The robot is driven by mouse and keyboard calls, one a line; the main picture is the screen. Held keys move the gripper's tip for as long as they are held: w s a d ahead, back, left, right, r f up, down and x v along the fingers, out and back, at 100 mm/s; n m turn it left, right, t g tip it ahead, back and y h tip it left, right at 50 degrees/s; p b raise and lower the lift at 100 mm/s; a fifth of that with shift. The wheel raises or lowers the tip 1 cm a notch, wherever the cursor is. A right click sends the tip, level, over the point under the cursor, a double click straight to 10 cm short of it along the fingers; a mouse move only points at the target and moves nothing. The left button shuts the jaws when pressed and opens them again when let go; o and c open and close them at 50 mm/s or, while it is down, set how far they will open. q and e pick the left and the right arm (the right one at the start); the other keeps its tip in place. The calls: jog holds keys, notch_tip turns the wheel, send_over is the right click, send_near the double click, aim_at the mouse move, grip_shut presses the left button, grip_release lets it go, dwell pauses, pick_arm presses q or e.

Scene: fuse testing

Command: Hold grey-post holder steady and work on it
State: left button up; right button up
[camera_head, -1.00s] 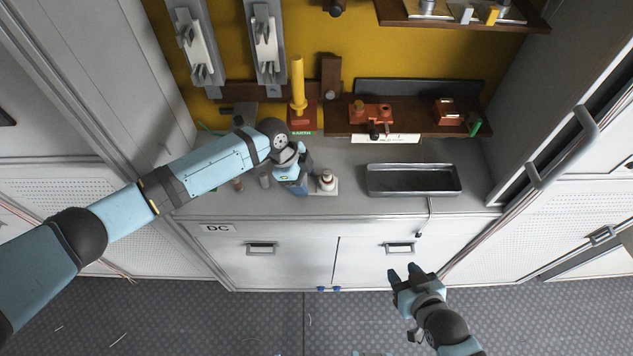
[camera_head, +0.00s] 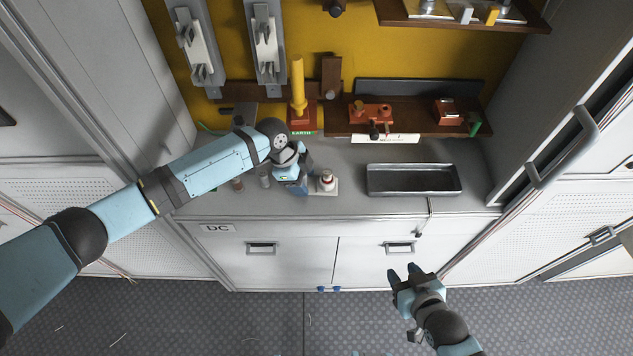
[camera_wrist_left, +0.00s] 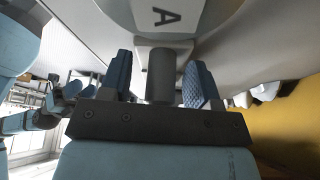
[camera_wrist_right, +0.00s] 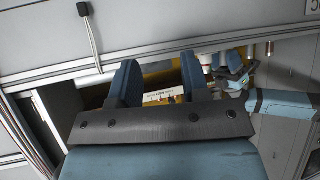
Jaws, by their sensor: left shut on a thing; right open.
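My left gripper (camera_head: 303,184) is shut on this grey-post holder at the counter. In the head view the gripper hides most of what it holds. A pale base with a white and red knob (camera_head: 327,182) shows just right of the gripper. My right gripper (camera_head: 408,274) is open and empty, in front of the cabinet doors and below the counter edge. Its spread fingers show in the right wrist view (camera_wrist_right: 160,85).
A grey metal tray (camera_head: 462,192) sits on the counter to the right. Small grey posts (camera_head: 265,180) stand left of the left gripper. A brown shelf (camera_head: 415,128) with red-brown blocks runs behind. A thin cable hangs over the counter's front edge.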

jog(key=shift+o, duration=0.4)
dwell(0.4)
jog(key=shift+o, duration=0.7)
jog(key=shift+a, duration=0.1)
jog(key=n+t, duration=0.2)
jog(key=n, duration=3.3)
send_near(328, 175)
jog(key=shift+h, duration=0.3)
jog(key=x, duration=1)
jog(key=shift+a+r, duration=0.1)
jog(key=shift+a, duration=0.1)
jog(key=shift+c, duration=0.2)
jog(key=shift+s, duration=0.1)
grip_shut()
